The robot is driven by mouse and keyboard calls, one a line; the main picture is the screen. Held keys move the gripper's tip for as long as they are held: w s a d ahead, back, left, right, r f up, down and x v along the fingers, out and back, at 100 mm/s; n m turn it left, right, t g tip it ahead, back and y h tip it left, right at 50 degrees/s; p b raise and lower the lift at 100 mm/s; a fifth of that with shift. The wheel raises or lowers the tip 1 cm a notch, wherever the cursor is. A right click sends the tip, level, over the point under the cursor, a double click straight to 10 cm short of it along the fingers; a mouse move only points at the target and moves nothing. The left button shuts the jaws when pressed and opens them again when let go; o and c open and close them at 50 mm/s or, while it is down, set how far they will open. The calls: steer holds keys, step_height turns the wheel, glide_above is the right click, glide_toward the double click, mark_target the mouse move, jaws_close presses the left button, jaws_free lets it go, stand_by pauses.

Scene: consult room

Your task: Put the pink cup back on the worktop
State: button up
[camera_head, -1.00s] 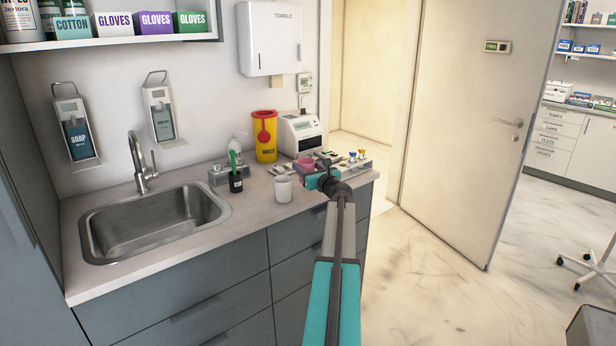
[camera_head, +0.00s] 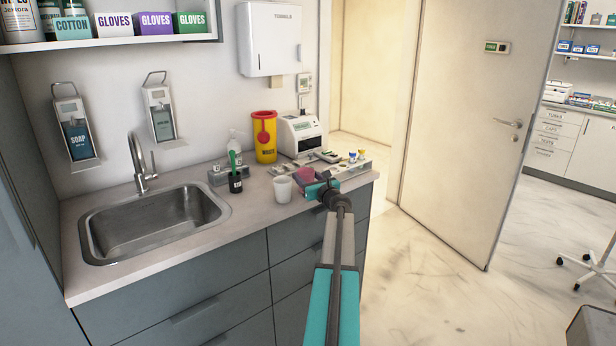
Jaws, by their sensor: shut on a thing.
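The pink cup (camera_head: 306,174) is at the right part of the worktop (camera_head: 262,203), just right of a white cup (camera_head: 282,189). My gripper (camera_head: 316,184) is at the pink cup and shut on it. The teal gripper body and my arm hide part of the cup's lower right side. The cup looks upright. I cannot tell whether its base touches the worktop.
A dark bottle with a green top (camera_head: 235,180) stands left of the white cup. A yellow sharps bin (camera_head: 265,140), a white device (camera_head: 301,134) and a tray with small vials (camera_head: 352,165) stand behind. The sink (camera_head: 155,222) takes up the left. Worktop in front of the white cup is clear.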

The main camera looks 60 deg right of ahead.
steer(key=shift+f, duration=0.15)
steer(key=o, duration=1.2)
steer(key=shift+r, duration=0.2)
steer(key=shift+b+v, duration=0.65)
steer(key=shift+v, duration=5.4)
steer(key=shift+w, duration=0.1)
